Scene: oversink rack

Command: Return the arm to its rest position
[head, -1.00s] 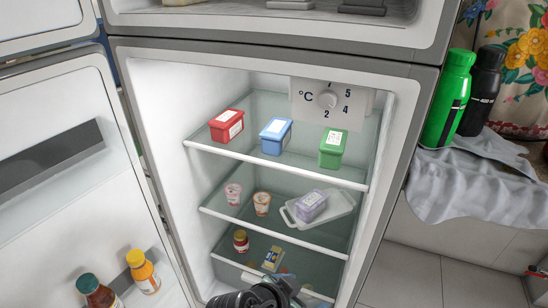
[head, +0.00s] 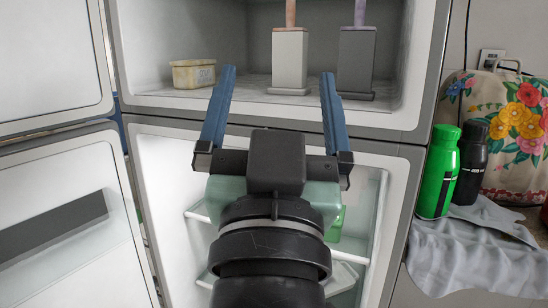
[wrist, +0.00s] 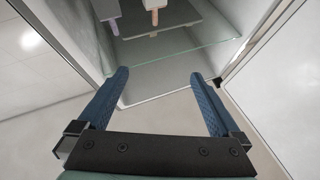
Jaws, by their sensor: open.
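My gripper (head: 277,85) is raised in front of the open fridge, its two blue fingers spread wide and empty. In the head view the fingertips reach up in front of the upper compartment (head: 250,97). My gripper also shows in the wrist view (wrist: 160,85), with nothing between the fingers. My arm hides most of the lower compartment (head: 165,190). Part of a green container (head: 336,222) shows behind it on a shelf.
The open fridge door (head: 60,250) stands at left. A green bottle (head: 438,172) and a black bottle (head: 470,162) stand at right.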

